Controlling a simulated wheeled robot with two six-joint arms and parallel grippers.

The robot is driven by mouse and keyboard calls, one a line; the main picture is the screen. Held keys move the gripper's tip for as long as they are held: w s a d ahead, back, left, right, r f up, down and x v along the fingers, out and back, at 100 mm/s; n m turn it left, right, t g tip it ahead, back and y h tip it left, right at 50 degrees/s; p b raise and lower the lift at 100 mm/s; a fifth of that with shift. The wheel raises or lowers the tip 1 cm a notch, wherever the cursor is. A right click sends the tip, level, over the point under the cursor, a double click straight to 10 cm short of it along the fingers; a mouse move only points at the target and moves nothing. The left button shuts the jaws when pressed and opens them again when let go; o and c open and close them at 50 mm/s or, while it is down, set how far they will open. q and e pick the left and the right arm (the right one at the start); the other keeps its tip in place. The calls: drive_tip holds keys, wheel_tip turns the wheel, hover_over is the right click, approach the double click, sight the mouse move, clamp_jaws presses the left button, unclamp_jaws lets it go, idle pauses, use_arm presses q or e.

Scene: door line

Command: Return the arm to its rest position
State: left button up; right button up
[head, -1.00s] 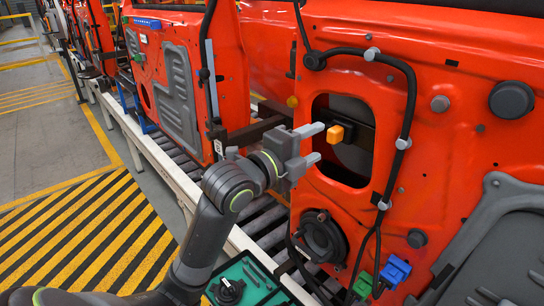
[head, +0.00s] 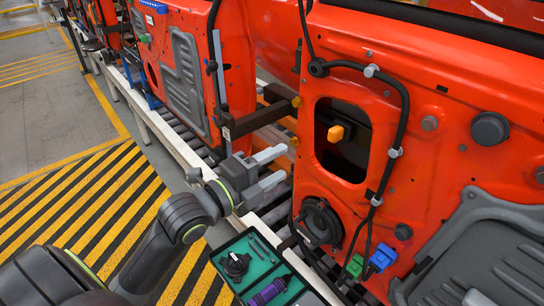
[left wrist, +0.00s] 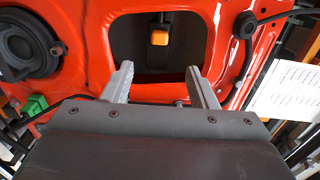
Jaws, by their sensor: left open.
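My left gripper (head: 276,168) is open and empty in the head view, to the left of the red door (head: 420,110) and apart from it. Its two grey fingers also show in the left wrist view (left wrist: 162,82), pointing toward the door's opening. An orange block (head: 335,133) sits inside that opening on a dark mount, and it shows above the fingers in the left wrist view (left wrist: 159,36). My left arm comes in from the lower left of the head view. My right gripper is not in view.
A tray with a green lining (head: 285,267) holds a black knob-like part and a purple cylinder below the gripper. A blue connector (head: 381,257) and a green connector (head: 355,266) hang at the door's lower edge. Another red door (head: 170,60) stands behind on the conveyor. Striped floor lies at left.

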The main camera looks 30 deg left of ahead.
use_arm(q)
drive_tip(key=shift+s, duration=0.15)
drive_tip(key=shift+a, duration=0.1)
idle(0.4)
drive_tip(key=s+a+f+n+g+y, duration=0.4)
drive_tip(key=s+f+n+g, duration=0.3)
drive_tip(key=s+f+n, duration=0.55)
drive_tip(key=s+a+f+n+g+y, duration=0.35)
drive_tip(key=s+f+n+g, duration=0.5)
drive_tip(key=f, duration=0.75)
wheel_tip(320, 180, down, 31)
drive_tip(key=s+a+n+b, duration=0.1)
drive_tip(key=n+b, duration=0.1)
drive_tip(key=b, duration=0.5)
drive_tip(key=s+f+b, duration=0.3)
drive_tip(key=s+f, duration=0.4)
drive_tip(key=f, duration=0.4)
drive_tip(key=s+d+f+b, duration=0.1)
drive_tip(key=s+f+b, duration=0.2)
drive_tip(key=s+f, duration=0.5)
wheel_tip(320, 180, down, 3)
drive_tip(key=shift+r, duration=0.15)
